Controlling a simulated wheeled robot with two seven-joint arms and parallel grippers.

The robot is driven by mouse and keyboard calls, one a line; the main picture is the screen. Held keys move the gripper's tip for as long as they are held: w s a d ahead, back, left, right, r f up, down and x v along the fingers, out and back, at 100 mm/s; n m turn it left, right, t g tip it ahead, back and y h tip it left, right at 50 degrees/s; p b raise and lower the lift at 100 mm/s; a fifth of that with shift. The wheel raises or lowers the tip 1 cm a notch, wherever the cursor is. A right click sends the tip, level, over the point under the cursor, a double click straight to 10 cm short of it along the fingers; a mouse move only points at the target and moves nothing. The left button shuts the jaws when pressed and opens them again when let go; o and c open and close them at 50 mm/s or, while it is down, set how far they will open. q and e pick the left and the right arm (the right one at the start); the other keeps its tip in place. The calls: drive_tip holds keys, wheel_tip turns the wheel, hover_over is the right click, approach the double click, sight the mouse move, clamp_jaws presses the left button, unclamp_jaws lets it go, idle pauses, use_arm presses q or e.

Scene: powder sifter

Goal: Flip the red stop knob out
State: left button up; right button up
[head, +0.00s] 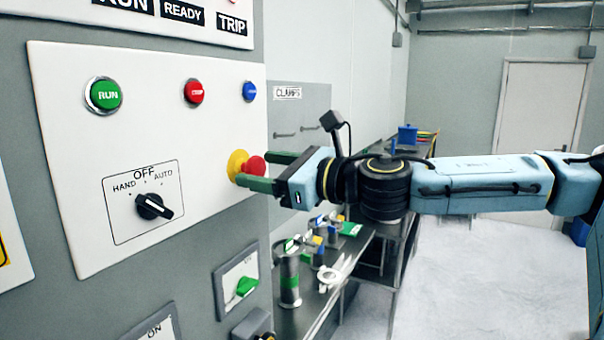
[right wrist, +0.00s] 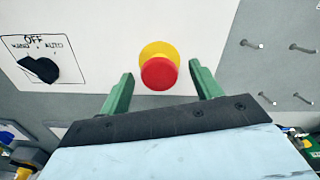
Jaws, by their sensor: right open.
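The red stop knob (head: 255,167) sticks out from a yellow collar (head: 237,163) on the right side of the white control panel (head: 90,215). In the right wrist view the knob (right wrist: 159,73) lies ahead of the gap between my green fingers. My right gripper (head: 262,170) is open and comes in from the right. One finger is above or behind the knob and one below or in front of it in the head view. I cannot tell whether either finger touches it. My left gripper is not in view.
The panel also carries a green RUN button (head: 104,94), a red button (head: 194,91), a blue button (head: 249,91) and a black rotary switch (head: 153,206). A green switch (head: 246,287) sits lower. A bench (head: 345,271) with clamps and cylinders stands behind, below my right arm.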

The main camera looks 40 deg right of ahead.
drive_tip(key=shift+s+d+r+p, duration=0.2)
drive_tip(key=shift+s+d+p, duration=0.15)
drive_tip(key=shift+s, duration=0.8)
drive_tip(key=shift+s+d+f+b, duration=0.15)
drive_tip(key=shift+s+f+b, duration=0.05)
drive_tip(key=shift+s+b, duration=0.2)
drive_tip(key=shift+s+d+b, duration=0.15)
drive_tip(key=shift+s+b, duration=0.25)
drive_tip(key=shift+s, duration=0.05)
drive_tip(key=b, duration=0.6)
approach(259, 169)
drive_tip(key=v, duration=0.4)
drive_tip(key=shift+s+d, duration=0.1)
drive_tip(key=shift+d, duration=0.1)
